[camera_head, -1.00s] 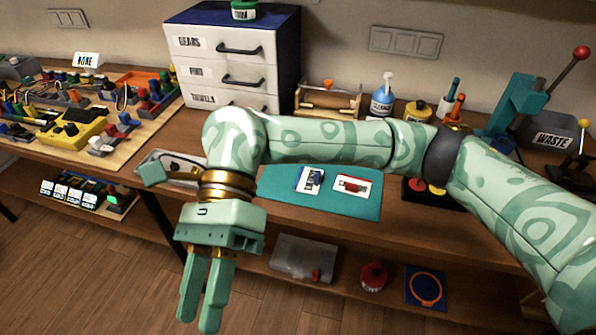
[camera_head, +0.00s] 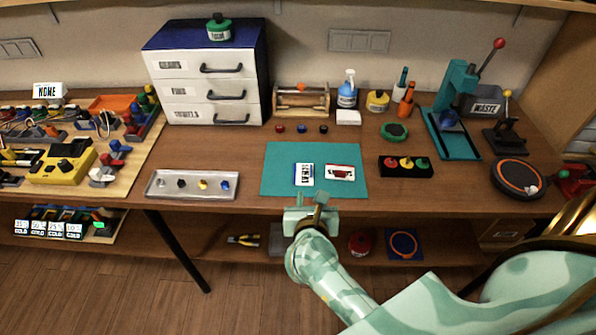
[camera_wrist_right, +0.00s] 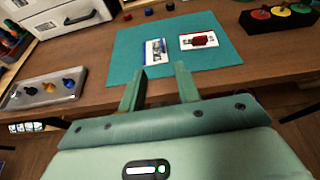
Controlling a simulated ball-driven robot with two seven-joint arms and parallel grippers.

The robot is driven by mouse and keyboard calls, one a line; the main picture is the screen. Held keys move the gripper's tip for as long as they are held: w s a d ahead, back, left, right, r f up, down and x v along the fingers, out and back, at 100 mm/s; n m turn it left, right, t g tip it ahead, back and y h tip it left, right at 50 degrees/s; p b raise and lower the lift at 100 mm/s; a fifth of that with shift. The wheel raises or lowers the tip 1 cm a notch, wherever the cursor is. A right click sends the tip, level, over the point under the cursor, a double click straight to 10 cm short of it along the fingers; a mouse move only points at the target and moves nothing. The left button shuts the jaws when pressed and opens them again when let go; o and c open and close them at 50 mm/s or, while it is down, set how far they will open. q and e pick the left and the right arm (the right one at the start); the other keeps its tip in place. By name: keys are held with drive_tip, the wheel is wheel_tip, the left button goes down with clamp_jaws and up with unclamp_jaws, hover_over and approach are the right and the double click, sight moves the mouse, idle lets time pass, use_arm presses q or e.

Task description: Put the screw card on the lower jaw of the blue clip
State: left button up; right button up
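Two small cards lie on the teal mat (camera_head: 280,180). The left card (camera_head: 304,174) is white and blue with dark lettering. The right card (camera_head: 340,172) is white with a red shape. I cannot tell for sure which is the screw card. Blue pieces (camera_head: 110,160) sit among red ones on the wooden board at the left; I cannot make out a blue clip with its jaws. My right gripper (camera_head: 311,200) is at the mat's front edge. In the right wrist view it (camera_wrist_right: 160,70) is open and empty, fingers pointing toward the left card (camera_wrist_right: 155,52). My left gripper is out of view.
A metal tray (camera_head: 160,194) with small parts lies left of the mat. A black block (camera_head: 391,173) with coloured knobs stands right of it. The drawer cabinet (camera_head: 212,120) and a wooden roller holder (camera_head: 303,90) stand behind. Bare tabletop lies between tray and mat.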

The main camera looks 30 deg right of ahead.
drive_tip(key=b, duration=0.2)
approach(311, 173)
drive_tip(key=x, duration=0.4)
drive_tip(key=shift+w+d, duration=0.1)
drive_tip(key=shift+w, duration=0.1)
drive_tip(key=b+x, duration=0.1)
drive_tip(key=x, duration=0.5)
drive_tip(key=shift+f, duration=0.15)
clamp_jaws()
